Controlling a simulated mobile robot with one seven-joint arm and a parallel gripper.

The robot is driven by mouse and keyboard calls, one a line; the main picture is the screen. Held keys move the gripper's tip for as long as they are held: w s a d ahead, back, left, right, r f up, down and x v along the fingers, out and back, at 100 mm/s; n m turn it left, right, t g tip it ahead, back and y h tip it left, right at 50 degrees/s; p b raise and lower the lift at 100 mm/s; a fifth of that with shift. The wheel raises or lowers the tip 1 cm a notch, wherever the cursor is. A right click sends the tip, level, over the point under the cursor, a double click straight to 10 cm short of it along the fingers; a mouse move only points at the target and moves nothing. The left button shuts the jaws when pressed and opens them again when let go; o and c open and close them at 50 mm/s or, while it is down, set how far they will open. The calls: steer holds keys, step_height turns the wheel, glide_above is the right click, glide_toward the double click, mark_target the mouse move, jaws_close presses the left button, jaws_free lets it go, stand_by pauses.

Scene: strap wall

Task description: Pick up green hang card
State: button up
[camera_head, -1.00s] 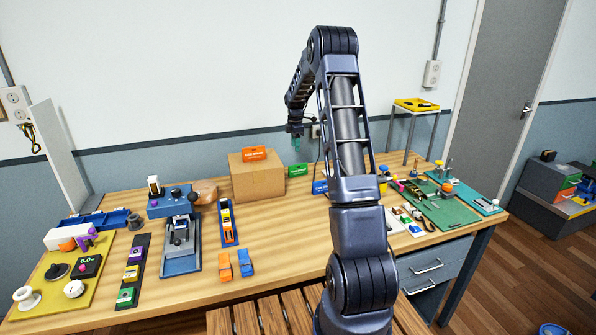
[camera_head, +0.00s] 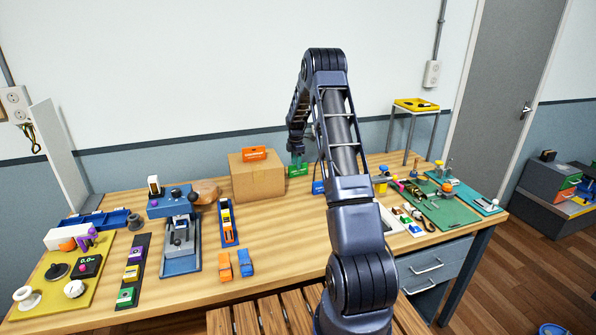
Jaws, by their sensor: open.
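The green hang card (camera_head: 298,171) stands upright at the back of the workbench, just right of a cardboard box, with its upper edge partly covered. My gripper (camera_head: 297,160) is right above the card, with its fingertips at the card's top edge. It is small in the picture, and I cannot tell whether the fingers touch the card. The jaws are open.
The cardboard box (camera_head: 257,178) with an orange card (camera_head: 254,153) on top stands close left of my gripper. A blue card (camera_head: 318,187) is to the right, partly hidden by my arm. The bench (camera_head: 285,227) is clear in front of the box.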

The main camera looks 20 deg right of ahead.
mark_target(296, 170)
step_height(296, 170, down, 4)
steer(key=shift+f, duration=0.25)
steer(key=shift+c, duration=0.3)
jaws_close()
